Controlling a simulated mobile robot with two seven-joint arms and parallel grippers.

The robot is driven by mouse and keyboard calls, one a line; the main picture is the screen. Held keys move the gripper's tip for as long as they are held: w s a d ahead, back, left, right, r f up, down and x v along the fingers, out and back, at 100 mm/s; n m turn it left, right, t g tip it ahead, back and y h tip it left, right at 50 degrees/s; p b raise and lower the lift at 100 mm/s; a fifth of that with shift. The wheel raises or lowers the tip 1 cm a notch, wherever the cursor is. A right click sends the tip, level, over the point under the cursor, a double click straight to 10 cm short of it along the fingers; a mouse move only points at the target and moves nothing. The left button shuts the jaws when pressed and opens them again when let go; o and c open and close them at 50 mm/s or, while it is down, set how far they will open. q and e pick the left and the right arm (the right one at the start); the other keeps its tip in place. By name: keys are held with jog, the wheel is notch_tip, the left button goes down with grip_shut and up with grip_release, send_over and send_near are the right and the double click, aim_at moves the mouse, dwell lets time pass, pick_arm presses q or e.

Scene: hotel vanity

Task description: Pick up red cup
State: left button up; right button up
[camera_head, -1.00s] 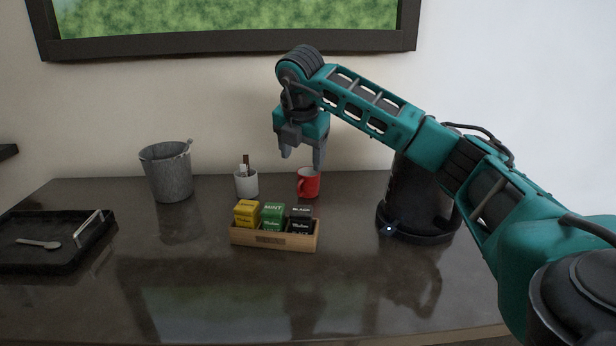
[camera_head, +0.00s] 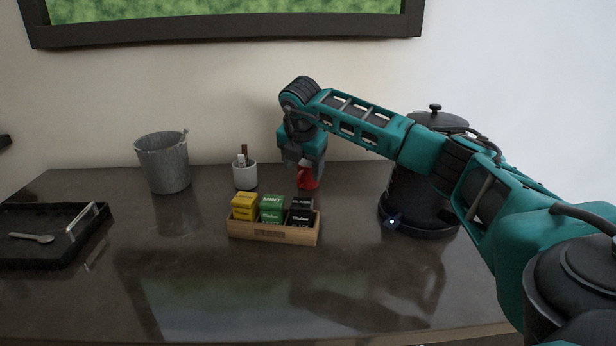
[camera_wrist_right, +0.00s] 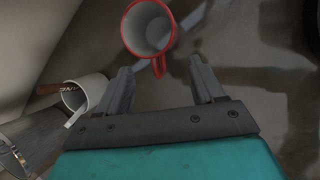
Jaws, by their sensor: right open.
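The red cup (camera_head: 308,180) stands on the dark counter behind the tea box, its upper part hidden by my right gripper in the head view. My right gripper (camera_head: 304,170) points down at the cup. In the right wrist view the cup (camera_wrist_right: 149,28) shows from above, with a red rim, a pale inside and its handle toward the gripper. The open, empty fingers of my right gripper (camera_wrist_right: 164,82) appear in that view, with the cup beyond the fingertips. The left gripper is not in view.
A white holder (camera_head: 245,175) with sticks stands left of the cup. The wooden tea box (camera_head: 273,235) is in front. A grey bucket (camera_head: 163,165) and black tray (camera_head: 45,255) are left; a black kettle (camera_head: 415,190) is right. The front counter is clear.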

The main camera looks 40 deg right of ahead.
aim_at(302, 172)
jog(key=x, duration=0.3)
jog(key=shift+w+f, duration=0.25)
jog(key=shift+w, duration=0.05)
grip_shut()
dwell(0.4)
